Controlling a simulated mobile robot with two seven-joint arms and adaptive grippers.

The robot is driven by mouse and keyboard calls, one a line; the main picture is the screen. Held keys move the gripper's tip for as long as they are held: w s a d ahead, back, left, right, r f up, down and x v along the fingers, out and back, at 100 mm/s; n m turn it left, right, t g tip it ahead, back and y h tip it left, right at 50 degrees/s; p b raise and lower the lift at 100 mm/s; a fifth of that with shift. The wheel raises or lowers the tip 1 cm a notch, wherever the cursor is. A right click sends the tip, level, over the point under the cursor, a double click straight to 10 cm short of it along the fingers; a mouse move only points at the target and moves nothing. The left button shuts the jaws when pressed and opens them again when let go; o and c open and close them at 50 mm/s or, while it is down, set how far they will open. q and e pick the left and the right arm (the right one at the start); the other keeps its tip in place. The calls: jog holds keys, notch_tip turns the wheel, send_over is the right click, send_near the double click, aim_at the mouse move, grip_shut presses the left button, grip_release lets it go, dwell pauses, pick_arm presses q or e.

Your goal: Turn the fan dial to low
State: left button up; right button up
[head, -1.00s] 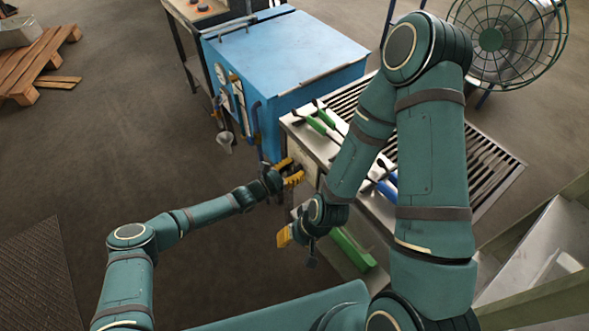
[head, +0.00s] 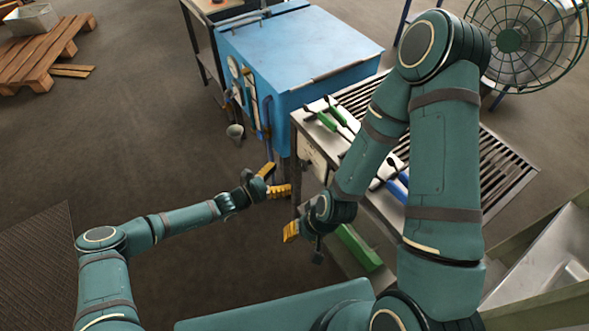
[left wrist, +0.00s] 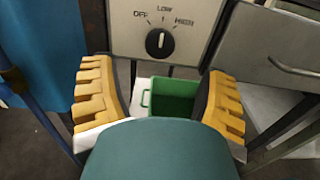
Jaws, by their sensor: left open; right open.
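The fan dial (left wrist: 160,43) is a round black knob with a white mark, on a pale panel (left wrist: 195,22) lettered OFF, LOW and HIGH. Its mark points up toward LOW. The panel also shows in the head view (head: 312,156), on the end of the slatted bench. My left gripper (head: 278,181) is open and empty, just left of the panel and apart from it. In the left wrist view its yellow fingers (left wrist: 160,95) are spread below the dial, not touching it. My right gripper (head: 292,236) is open, lower, in front of the bench; its fingertips are partly hidden.
A blue furnace (head: 300,55) stands behind the panel, with pipes and gauges on its side. Green and blue handled tools (head: 325,120) lie on the slatted bench (head: 505,165). A green bin (left wrist: 172,98) sits below the panel. A caged fan (head: 510,40) stands at back right.

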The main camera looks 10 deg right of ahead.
pick_arm(q)
jog(key=shift+v, duration=1.6)
jog(key=s+a+f+m+g+y, duration=0.1)
jog(key=s+m+g+y, duration=0.3)
jog(key=s+m, duration=0.3)
jog(key=s+a+f+m+g+y, duration=0.25)
jog(key=s+m+g, duration=0.2)
jog(key=s, duration=0.35)
jog(key=s+a+r+m+t+y, duration=0.2)
jog(key=s+a+r+m+y, duration=0.1)
jog(key=a, duration=0.3)
jog(key=s+a+r+m+t+y, duration=0.1)
jog(key=s+a+r+m+y, duration=0.1)
jog(key=a+m, duration=0.4)
notch_tip(320, 180, up, 3)
jog(key=shift+s+f+t+y, duration=0.2)
jog(key=shift+s+t+y, duration=0.15)
jog(key=shift+y, duration=0.4)
jog(key=shift+a, duration=0.1)
